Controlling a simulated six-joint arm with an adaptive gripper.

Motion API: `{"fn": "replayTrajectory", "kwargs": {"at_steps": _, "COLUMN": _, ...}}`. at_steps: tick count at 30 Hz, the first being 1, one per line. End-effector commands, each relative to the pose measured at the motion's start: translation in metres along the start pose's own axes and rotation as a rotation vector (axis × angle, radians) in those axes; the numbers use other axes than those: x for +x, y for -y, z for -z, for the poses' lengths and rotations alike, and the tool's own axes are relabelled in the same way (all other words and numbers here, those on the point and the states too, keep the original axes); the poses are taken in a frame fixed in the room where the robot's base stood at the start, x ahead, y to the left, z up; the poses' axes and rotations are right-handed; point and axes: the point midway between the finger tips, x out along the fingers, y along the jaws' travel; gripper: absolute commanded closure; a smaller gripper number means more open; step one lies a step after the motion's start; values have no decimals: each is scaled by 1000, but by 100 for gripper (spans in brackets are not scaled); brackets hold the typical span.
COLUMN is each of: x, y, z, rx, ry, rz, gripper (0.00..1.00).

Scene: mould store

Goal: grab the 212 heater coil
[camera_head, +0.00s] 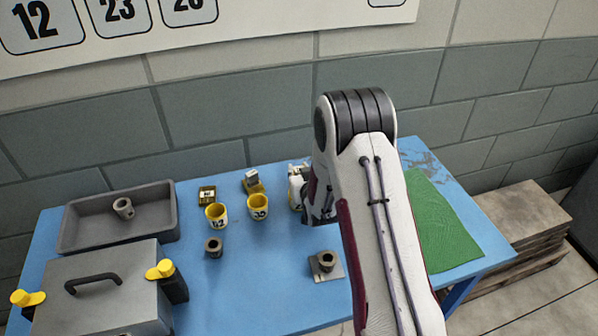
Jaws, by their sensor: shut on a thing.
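Two yellow cup-like pieces with white number labels stand on the blue table: a left one (216,215) and a middle one (258,206). Their numbers are too small to read surely, and I cannot make out 212 on any piece. My gripper (318,212) is low over the table to the right of them, partly hidden by my own arm. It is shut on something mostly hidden. A white and yellow piece (295,197) shows at its left side; its label is not readable.
A grey tray (75,245) holds a grey ring. A green mat (445,225) lies right, near stacked boards (525,235).

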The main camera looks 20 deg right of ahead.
Motion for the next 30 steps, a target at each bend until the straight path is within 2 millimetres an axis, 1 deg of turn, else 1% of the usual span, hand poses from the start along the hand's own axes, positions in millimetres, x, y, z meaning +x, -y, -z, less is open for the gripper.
{"fn": "replayTrajectory", "kwargs": {"at_steps": 8, "x": -7, "y": 0, "z": 20, "rx": 0, "ry": -5, "rz": 0, "gripper": 100}}
{"fn": "replayTrajectory", "kwargs": {"at_steps": 24, "x": -31, "y": 0, "z": 76, "rx": 0, "ry": -4, "rz": 0, "gripper": 100}}
{"fn": "replayTrajectory", "kwargs": {"at_steps": 30, "x": -36, "y": 0, "z": 87, "rx": 0, "ry": -3, "rz": 0, "gripper": 100}}
